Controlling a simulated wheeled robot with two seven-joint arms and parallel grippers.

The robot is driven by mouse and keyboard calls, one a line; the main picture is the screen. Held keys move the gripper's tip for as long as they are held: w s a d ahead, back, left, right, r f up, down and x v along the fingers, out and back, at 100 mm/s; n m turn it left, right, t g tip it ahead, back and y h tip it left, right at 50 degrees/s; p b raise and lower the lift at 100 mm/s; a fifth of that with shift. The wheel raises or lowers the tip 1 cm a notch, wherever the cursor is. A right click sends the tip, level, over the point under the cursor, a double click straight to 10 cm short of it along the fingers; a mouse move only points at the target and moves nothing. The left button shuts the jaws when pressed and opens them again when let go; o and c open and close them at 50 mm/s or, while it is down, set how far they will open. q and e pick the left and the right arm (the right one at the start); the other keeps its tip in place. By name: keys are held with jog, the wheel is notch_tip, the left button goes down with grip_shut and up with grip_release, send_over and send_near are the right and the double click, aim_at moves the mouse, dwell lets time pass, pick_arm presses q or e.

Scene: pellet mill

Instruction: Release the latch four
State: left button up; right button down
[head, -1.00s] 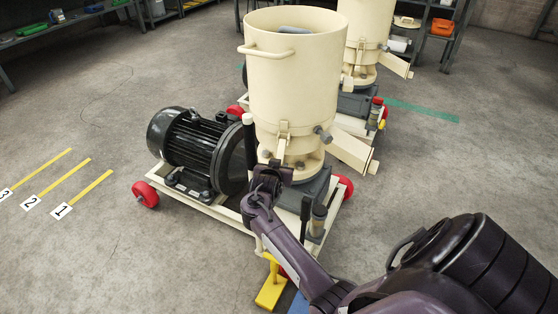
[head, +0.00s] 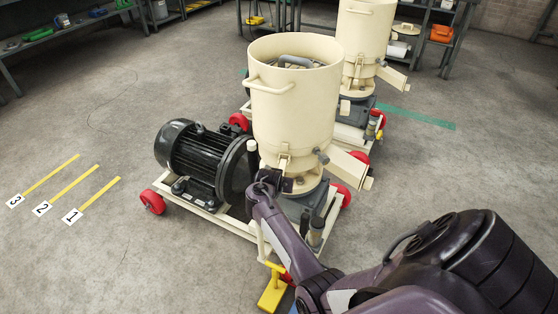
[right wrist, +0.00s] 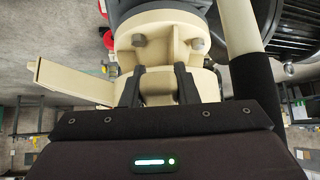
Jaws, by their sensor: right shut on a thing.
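The near pellet mill has a cream hopper (head: 296,105) above a bolted flange. A cream latch (head: 284,162) hangs on the hopper's front, just above the flange. My right gripper (head: 272,182) is at the lower end of this latch and covers part of it. In the right wrist view, the two dark fingers of the right gripper (right wrist: 158,88) are shut on a narrow cream piece of the latch (right wrist: 158,80), below the bolted flange (right wrist: 165,40). No number marks the latch. My left gripper is not in view.
A black motor (head: 203,160) sits left of the hopper on a red-wheeled frame. A cream chute (head: 349,168) sticks out to the right. A yellow pedal (head: 271,292) is low in front. A second mill (head: 366,40) stands behind.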

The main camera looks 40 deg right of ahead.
notch_tip(320, 180, up, 3)
jog(key=g+y+p, duration=0.1)
jog(key=y+p, duration=0.1)
jog(key=p, duration=0.2)
jog(key=shift+s+a+g, duration=0.1)
jog(key=shift+a+g, duration=0.05)
jog(key=shift+g, duration=0.15)
jog(key=shift+r+g+y+p, duration=0.5)
jog(key=shift+y+p, duration=0.4)
jog(key=shift+p, duration=0.45)
jog(key=shift+f, duration=0.1)
jog(key=c, duration=1.1)
grip_release()
jog(key=shift+f, duration=0.1)
jog(key=p+v, duration=0.1)
jog(key=v, duration=0.5)
jog(key=shift+r+p, duration=0.4)
jog(key=shift+s+a+r, duration=0.15)
jog(key=shift+a+r, duration=0.1)
jog(key=shift+r, duration=0.25)
